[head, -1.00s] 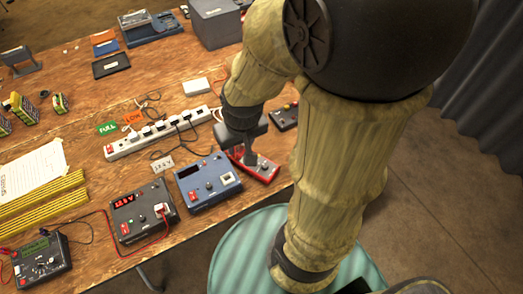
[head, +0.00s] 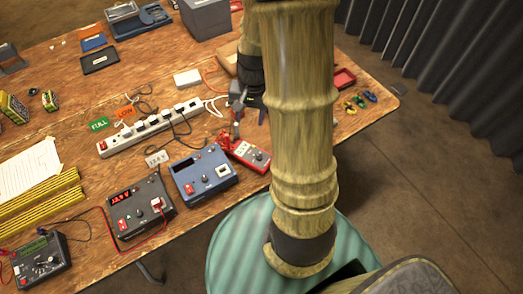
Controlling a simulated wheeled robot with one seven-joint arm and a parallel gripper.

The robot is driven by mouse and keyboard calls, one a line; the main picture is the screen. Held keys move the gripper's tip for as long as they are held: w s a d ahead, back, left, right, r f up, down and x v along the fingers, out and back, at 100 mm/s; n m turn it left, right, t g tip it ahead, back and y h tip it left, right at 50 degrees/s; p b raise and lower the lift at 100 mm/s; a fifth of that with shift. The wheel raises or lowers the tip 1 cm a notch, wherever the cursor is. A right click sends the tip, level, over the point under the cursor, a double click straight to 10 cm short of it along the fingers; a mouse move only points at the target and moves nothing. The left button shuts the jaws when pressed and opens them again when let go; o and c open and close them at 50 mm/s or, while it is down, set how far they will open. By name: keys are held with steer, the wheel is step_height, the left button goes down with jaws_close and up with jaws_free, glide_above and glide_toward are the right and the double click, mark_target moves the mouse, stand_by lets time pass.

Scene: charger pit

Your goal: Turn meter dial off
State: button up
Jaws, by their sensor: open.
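A black box meter (head: 40,262) with a green display, a round dial and leads stands at the table's near left corner. A red handheld device (head: 249,154) with a pale face and a small dark knob lies near the table's front edge, right of the blue unit; red leads or parts lie at its left end. Which way either dial points is too small to read. My gripper (head: 237,118) is open and empty behind the red device, partly covered by my arm. It appears apart from the device.
A blue unit (head: 202,178) and a black unit with a red display (head: 140,207) stand along the front edge. A white power strip (head: 150,132) with cables lies behind them. A red tray (head: 344,78) and small coloured clips are at right.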

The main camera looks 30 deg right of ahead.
steer(key=w+d+f+m+g+y, duration=0.1)
steer(key=w+d+f+m+y, duration=0.1)
steer(key=d+f+m, duration=0.6)
steer(key=d+y, duration=0.1)
steer(key=d, duration=0.1)
steer(key=shift+d+p, duration=0.35)
steer(key=shift+d, duration=0.05)
steer(key=shift+w, duration=0.1)
steer(key=p, duration=0.3)
glide_toward(260, 155)
steer(key=x, duration=0.8)
steer(key=shift+f, duration=0.1)
steer(key=shift+c, duration=0.3)
jaws_close()
